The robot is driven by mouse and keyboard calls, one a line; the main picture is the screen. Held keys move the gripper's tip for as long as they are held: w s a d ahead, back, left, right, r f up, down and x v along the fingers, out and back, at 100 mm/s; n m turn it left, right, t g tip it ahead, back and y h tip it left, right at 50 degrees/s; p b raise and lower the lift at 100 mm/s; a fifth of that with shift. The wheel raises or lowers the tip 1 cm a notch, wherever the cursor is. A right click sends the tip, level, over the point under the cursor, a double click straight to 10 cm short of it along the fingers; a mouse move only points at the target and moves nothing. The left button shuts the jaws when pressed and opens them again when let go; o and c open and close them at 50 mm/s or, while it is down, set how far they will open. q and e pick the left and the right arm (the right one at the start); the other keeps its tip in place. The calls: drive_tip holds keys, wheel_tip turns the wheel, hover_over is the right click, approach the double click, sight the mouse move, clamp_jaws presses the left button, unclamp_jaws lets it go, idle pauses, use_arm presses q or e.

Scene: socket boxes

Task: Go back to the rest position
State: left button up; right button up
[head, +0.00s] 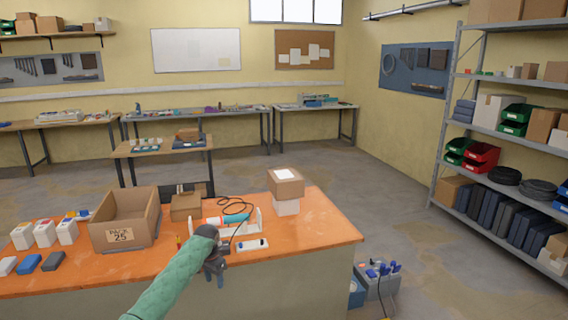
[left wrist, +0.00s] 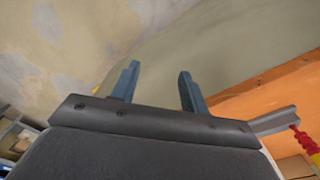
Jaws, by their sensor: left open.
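My left gripper (head: 214,272) hangs at the front edge of the orange table (head: 310,222), at the end of my green arm. In the left wrist view its two blue-grey fingers (left wrist: 159,78) stand apart with nothing between them. That view also shows the table's orange top (left wrist: 275,88) to the right and its plain front panel beyond the fingers. My right gripper is in neither view.
An open cardboard box (head: 125,236) marked "PACK 25" stands on the table. White boxes with coloured tops (head: 45,234) are at the left. A white strip (head: 252,244) lies close to my gripper. A toolbox (head: 378,280) is on the floor at right.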

use_arm(q)
drive_tip(key=s+d+f+n, duration=0.1)
drive_tip(key=s+d+f, duration=0.1)
drive_tip(key=s+f, duration=0.8)
drive_tip(key=s+d+f+b, duration=0.15)
drive_tip(key=s+f, duration=0.45)
drive_tip(key=f, duration=0.7)
drive_tip(key=s+d+f+n, duration=0.1)
drive_tip(key=s+d+f, duration=0.1)
drive_tip(key=s+f, duration=1.55)
drive_tip(key=s, duration=0.6)
drive_tip(key=s+f+n+t+b, duration=0.1)
drive_tip(key=s+f, duration=0.6)
drive_tip(key=s, duration=0.6)
drive_tip(key=s+f+n, duration=0.1)
drive_tip(key=s+f, duration=0.5)
drive_tip(key=s, duration=0.6)
drive_tip(key=shift+s+d+f+t, duration=0.3)
drive_tip(key=shift+s+f, duration=0.1)
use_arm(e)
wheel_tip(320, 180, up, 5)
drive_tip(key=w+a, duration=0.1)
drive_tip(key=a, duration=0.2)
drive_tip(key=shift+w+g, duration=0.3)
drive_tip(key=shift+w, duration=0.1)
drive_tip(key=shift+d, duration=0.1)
